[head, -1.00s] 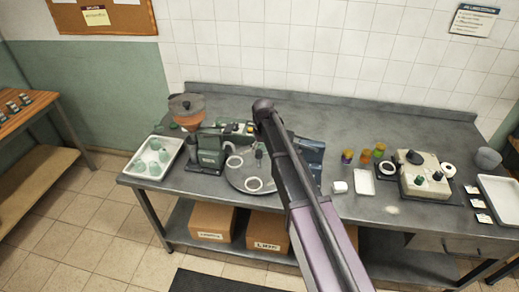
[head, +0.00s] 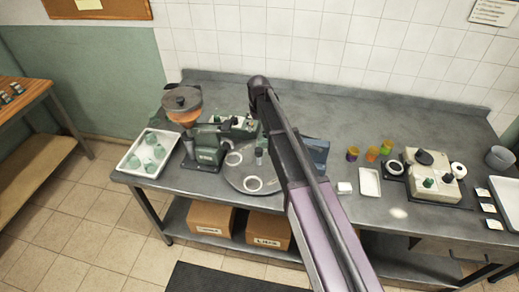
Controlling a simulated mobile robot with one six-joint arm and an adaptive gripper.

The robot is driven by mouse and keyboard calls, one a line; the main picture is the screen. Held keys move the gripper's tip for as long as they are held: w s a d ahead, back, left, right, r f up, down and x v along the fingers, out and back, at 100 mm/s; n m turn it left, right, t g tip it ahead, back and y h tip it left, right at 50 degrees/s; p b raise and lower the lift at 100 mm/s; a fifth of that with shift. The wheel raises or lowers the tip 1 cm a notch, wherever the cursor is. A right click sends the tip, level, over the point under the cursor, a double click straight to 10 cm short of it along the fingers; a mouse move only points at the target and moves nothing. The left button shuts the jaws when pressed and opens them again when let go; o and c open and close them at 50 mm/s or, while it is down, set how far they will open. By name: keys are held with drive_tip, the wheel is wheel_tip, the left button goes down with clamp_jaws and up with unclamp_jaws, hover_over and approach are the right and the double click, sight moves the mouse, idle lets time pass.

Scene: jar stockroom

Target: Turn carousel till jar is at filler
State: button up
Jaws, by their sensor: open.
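The carousel (head: 238,175) is a round grey disc on the bench, left of my arm, which covers its right side. The filler (head: 207,147) is a green machine at the carousel's left, with an orange hopper (head: 185,115) under a dark lid. My arm reaches over the bench from the front; my gripper is hidden behind it.
A white tray (head: 131,166) of green round items lies at the left. A blue block (head: 318,151) stands behind my arm. Right of it are small coloured jars (head: 372,153), a white dish (head: 370,189) and a cream machine (head: 430,177).

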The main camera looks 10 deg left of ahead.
sight(259, 150)
drive_tip(key=shift+f, duration=0.2)
wheel_tip(259, 150, down, 13)
drive_tip(key=b, duration=1.3)
drive_tip(key=shift+f+b, duration=0.2)
drive_tip(key=shift+b, duration=0.2)
idle(0.4)
clamp_jaws()
